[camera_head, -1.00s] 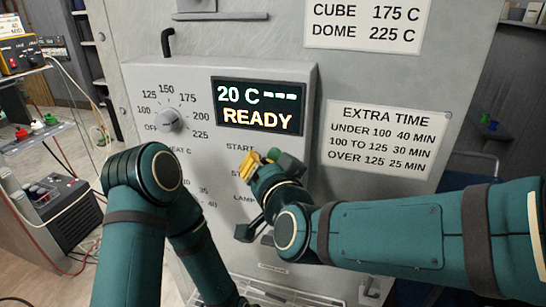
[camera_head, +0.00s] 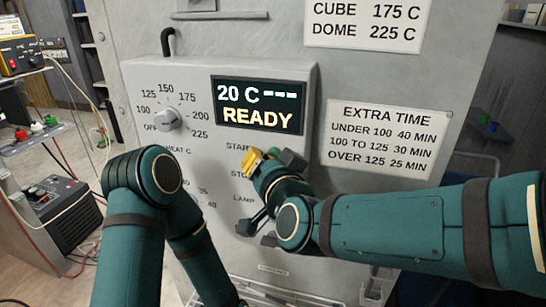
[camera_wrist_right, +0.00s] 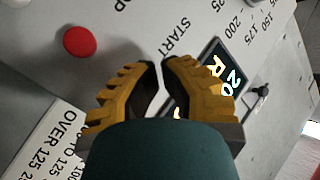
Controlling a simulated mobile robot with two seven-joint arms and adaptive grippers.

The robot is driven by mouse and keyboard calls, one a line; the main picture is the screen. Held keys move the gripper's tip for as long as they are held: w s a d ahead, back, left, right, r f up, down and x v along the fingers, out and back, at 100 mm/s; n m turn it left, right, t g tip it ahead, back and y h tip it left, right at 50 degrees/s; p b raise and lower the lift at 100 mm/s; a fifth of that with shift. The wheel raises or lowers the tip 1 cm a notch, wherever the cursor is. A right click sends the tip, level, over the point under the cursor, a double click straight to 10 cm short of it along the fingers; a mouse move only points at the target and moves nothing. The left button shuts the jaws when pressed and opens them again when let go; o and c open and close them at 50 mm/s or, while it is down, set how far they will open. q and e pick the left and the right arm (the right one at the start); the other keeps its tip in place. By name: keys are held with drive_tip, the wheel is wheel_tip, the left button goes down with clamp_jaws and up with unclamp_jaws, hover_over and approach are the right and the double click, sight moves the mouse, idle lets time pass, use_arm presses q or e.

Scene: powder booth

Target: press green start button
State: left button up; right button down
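The start button (camera_head: 274,152) shows only as a small green bit behind my right gripper in the head view, right of the START label (camera_head: 237,147). My right gripper (camera_head: 253,158) has yellow fingers and is at the panel, over the end of that label. In the right wrist view, the fingertips (camera_wrist_right: 161,64) nearly meet, with only a thin gap and nothing seen between them. They point at the panel by the START label (camera_wrist_right: 171,36) and hide the button there. I cannot tell whether they touch it. My left gripper is out of view.
The display (camera_head: 258,105) reads 20 C and READY. A dial (camera_head: 168,120) sits left of it. A red button (camera_wrist_right: 79,41) is beside the STOP label in the wrist view. An extra-time sign (camera_head: 388,138) is on the right. A cart with equipment (camera_head: 40,135) stands at left.

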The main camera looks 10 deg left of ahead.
drive_tip(key=shift+w, duration=0.3)
drive_tip(key=shift+s, duration=0.1)
idle(0.5)
drive_tip(key=shift+s, duration=0.8)
drive_tip(key=s, duration=0.5)
drive_tip(key=shift+a+p, duration=0.1)
drive_tip(key=shift+p, duration=0.2)
idle(0.3)
